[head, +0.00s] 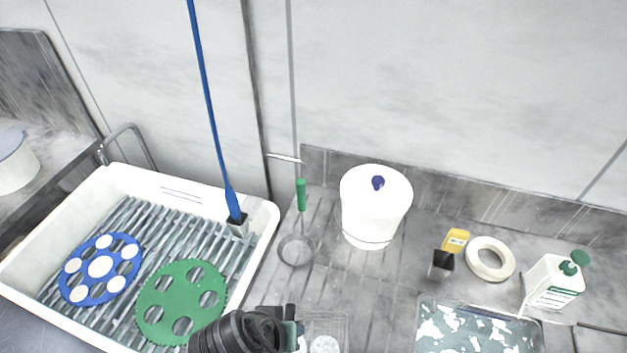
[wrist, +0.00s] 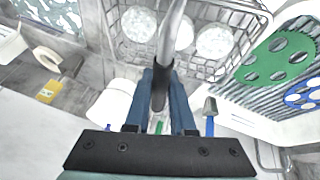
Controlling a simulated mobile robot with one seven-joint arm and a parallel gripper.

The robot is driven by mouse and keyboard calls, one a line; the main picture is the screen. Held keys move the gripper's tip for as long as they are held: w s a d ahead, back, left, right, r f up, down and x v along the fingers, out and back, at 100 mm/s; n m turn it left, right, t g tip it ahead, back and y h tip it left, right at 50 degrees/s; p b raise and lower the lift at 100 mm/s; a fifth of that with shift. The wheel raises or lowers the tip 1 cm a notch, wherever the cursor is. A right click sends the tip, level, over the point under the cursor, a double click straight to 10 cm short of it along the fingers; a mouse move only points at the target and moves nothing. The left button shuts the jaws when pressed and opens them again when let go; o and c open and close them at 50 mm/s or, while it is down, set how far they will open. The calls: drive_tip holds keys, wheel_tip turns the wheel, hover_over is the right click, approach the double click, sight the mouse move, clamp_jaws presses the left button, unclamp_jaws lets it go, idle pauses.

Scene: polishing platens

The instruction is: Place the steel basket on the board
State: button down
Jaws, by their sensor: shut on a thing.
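The steel basket (head: 325,322) is a wire mesh box at the bottom edge of the head view, partly cut off, with round white discs inside. In the wrist view the basket (wrist: 237,17) fills the top middle, and its handle (wrist: 172,35) runs down to a black grip. My gripper (wrist: 161,88) has its blue fingers shut on that handle. In the head view my gripper (head: 293,330) is just left of the basket. The grey ribbed drainboard (head: 335,275) lies around and behind the basket. I cannot tell whether the basket touches it.
A white sink (head: 268,215) at left holds a green carrier disc (head: 180,300) and a blue one (head: 100,250). A white lidded pot (head: 375,210), a green-handled ring tool (head: 301,195), a white ring (head: 490,260), a bottle (head: 552,280) and a speckled tray (head: 480,330) stand around.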

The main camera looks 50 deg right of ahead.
sight(318, 339)
drive_tip(key=s+d+r+m+g, duration=0.1)
drive_tip(key=s+d+r+m, duration=0.1)
drive_tip(key=s+d+m, duration=0.1)
drive_tip(key=f, duration=0.3)
drive_tip(key=f+p, duration=0.1)
drive_tip(key=f, duration=0.2)
drive_tip(key=f+p, duration=0.1)
drive_tip(key=f, duration=0.3)
drive_tip(key=shift+w+d, duration=0.2)
drive_tip(key=shift+w, duration=0.05)
drive_tip(key=shift+f, duration=0.15)
drive_tip(key=c, duration=0.8)
unclamp_jaws()
drive_tip(key=shift+s, duration=0.1)
drive_tip(key=shift+o, duration=0.2)
drive_tip(key=shift+r, duration=0.2)
drive_tip(key=b+v, duration=0.1)
drive_tip(key=v, duration=1.1)
